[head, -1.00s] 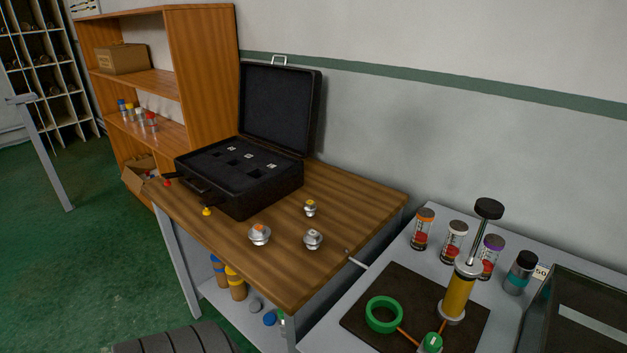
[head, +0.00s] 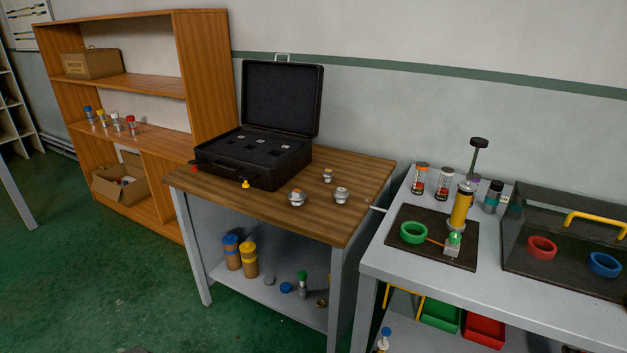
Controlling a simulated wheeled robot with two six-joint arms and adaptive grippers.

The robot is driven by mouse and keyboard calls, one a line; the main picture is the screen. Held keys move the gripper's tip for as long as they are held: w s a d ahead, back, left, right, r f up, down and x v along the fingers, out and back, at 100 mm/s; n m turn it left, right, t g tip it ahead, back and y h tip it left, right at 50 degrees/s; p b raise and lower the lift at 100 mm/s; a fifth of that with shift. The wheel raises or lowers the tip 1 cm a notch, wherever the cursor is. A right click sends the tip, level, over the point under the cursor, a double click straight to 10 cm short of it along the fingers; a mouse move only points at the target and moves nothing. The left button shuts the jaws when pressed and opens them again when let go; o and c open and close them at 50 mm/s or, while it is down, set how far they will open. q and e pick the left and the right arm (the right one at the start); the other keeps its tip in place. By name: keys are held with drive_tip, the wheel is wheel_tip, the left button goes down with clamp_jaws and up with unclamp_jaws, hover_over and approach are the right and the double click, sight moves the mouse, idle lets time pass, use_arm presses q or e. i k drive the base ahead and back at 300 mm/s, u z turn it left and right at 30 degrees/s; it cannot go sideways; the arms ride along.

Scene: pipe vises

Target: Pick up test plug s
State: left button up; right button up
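Three metal plugs stand on the wooden tabletop (head: 300,225), to the right of and in front of an open black case (head: 240,175). Neither gripper is in view.
A grey table (head: 400,278) to the right holds a yellow pump (head: 461,207), a green ring (head: 413,232), several jars and a dark bin (head: 570,275) with rings. A wooden shelf (head: 205,75) stands behind left. Green floor is open at front left.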

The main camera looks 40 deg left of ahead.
sight(327, 174)
drive_tip(key=u, duration=1.65)
